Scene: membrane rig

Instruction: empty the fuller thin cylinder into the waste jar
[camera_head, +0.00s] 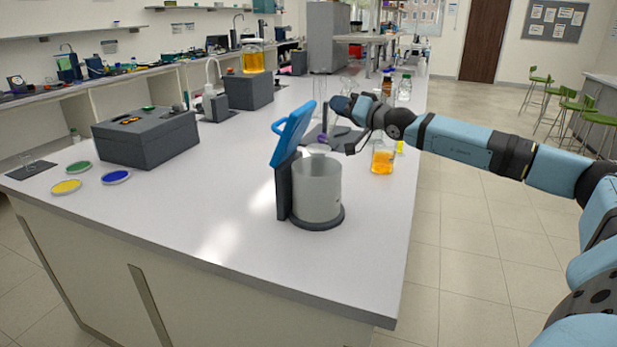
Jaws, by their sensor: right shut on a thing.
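My right gripper (338,143) is behind the wide jar, over the far right part of the bench. It is shut on what looks like a thin clear cylinder (320,92); the grip itself is small and partly hidden. A purple spot (322,138) shows beside the fingers. I cannot tell the liquid level in the cylinder. The wide translucent jar (318,190), likely the waste jar, stands upright on a dark round base at the near right, its blue lid (292,133) swung up. My left gripper is out of view.
An orange-filled beaker (382,160) stands right of the wide jar. Bottles (404,88) stand farther back. A grey box (146,137) and coloured dishes (66,187) are at the left. An orange jar (252,58) sits on a dark block. The near bench middle is clear.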

